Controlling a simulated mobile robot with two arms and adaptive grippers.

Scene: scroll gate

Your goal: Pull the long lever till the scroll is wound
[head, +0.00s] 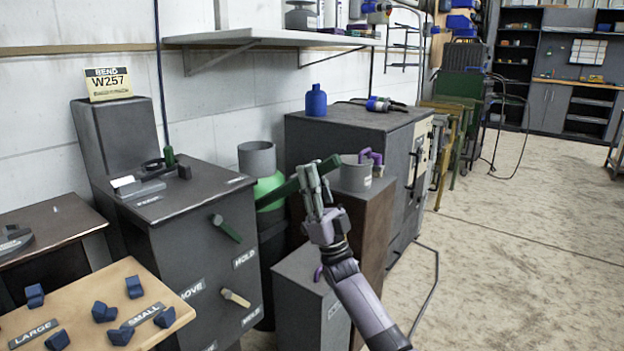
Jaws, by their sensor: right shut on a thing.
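A short green handle (226,229) and a beige handle (235,298) sit on the machine's front, by the labels HOLD and MOVE. My left gripper is not in view.
A wooden board (95,290) with several blue blocks, labelled LARGE and SMALL, is at lower left. A grey cup (356,174) stands on a brown stand (372,230) right behind my right gripper. A grey box (305,290) is below. The floor at right is clear.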

